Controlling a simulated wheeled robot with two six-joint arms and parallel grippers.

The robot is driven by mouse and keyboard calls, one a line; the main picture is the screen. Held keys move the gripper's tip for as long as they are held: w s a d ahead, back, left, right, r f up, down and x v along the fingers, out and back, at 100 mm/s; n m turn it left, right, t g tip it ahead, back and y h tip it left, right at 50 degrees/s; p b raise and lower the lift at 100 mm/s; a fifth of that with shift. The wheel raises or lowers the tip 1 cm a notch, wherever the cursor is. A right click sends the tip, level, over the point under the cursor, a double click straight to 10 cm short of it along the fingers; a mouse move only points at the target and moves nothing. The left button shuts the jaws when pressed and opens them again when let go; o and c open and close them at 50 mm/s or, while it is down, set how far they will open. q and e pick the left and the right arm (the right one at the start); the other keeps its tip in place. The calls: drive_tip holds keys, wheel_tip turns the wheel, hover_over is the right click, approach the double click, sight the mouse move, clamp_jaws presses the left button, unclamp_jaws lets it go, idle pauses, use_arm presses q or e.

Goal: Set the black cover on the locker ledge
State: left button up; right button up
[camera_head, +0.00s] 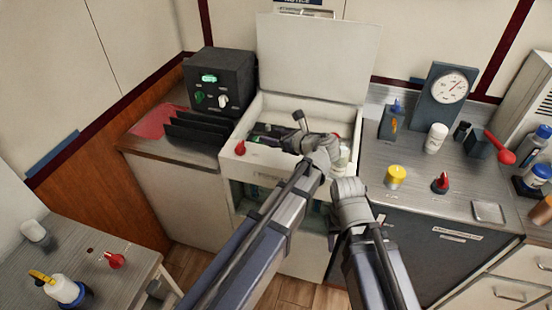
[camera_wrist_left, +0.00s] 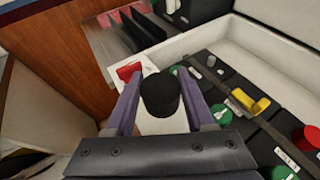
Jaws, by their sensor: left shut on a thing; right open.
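The black cover (camera_wrist_left: 160,93), a short dark cylinder, is between the fingers of my left gripper (camera_wrist_left: 158,112) in the left wrist view. The gripper is shut on it, above the pale front ledge (camera_wrist_left: 160,124) of the white locker. I cannot tell whether the cover touches the ledge. In the head view my left gripper (camera_head: 292,142) is over the front of the open locker (camera_head: 290,180), and the cover is hard to make out. My right gripper (camera_head: 348,190) is in front of the locker, right of the left one. It is open, its fingers mostly hidden.
A red knob (camera_head: 240,148) sits on the ledge's left end. The locker lid (camera_head: 318,58) stands raised; breakers with coloured knobs lie inside. Black upright plates (camera_head: 195,131) stand left. The right counter (camera_head: 410,160) holds bottles, a gauge, and yellow and red knobs.

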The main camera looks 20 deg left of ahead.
sight(273, 157)
use_arm(q)
drive_tip(key=shift+f+b, duration=2.6)
drive_tip(key=shift+f, duration=0.65)
drive_tip(key=shift+r, duration=0.15)
drive_tip(key=o, duration=1.3)
